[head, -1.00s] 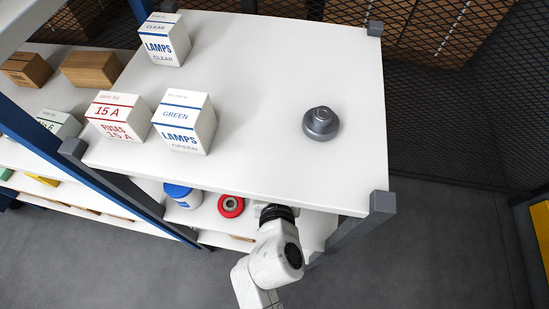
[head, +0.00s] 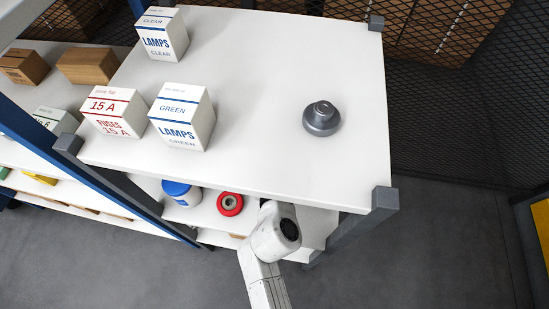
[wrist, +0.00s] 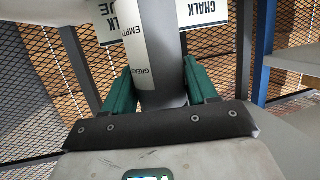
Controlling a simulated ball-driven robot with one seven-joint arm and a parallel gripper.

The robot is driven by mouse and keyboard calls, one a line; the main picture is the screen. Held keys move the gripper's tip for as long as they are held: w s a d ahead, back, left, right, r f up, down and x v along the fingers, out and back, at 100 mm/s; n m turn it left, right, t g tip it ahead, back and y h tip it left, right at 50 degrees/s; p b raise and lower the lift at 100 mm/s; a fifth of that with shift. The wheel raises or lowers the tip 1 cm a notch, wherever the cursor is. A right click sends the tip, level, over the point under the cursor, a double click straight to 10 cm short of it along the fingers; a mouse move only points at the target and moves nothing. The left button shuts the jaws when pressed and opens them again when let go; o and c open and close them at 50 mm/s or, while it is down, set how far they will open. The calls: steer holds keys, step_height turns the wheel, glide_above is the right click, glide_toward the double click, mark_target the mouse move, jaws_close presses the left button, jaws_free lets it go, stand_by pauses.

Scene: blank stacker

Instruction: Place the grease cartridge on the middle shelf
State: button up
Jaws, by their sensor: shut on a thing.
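The grease cartridge (wrist: 160,55) is a grey cylinder with a white label reading "GREASE" and "EMPTY". In the wrist view it stands between the green fingers of my gripper (wrist: 160,88), which is shut on it. The cartridge's far end runs out of the top of the picture. In the head view the top shelf hides my gripper and the cartridge; only my arm shows at the front edge. The shelf below the top one (head: 205,219) shows partly, left of my arm. I cannot tell whether the cartridge touches a shelf.
A blue-lidded tub (head: 181,193) and a red ring-shaped thing (head: 230,204) stand on that lower shelf. The top shelf (head: 270,80) holds lamp and fuse boxes and a grey knob-like thing (head: 321,118). A grey post (head: 383,200) stands right of my arm. Chalk boxes (wrist: 203,12) show beyond the cartridge.

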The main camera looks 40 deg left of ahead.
steer(key=o, duration=1.1)
steer(key=shift+f, duration=0.1)
steer(key=shift+o, duration=0.2)
steer(key=v, duration=1.2)
steer(key=shift+p, duration=0.45)
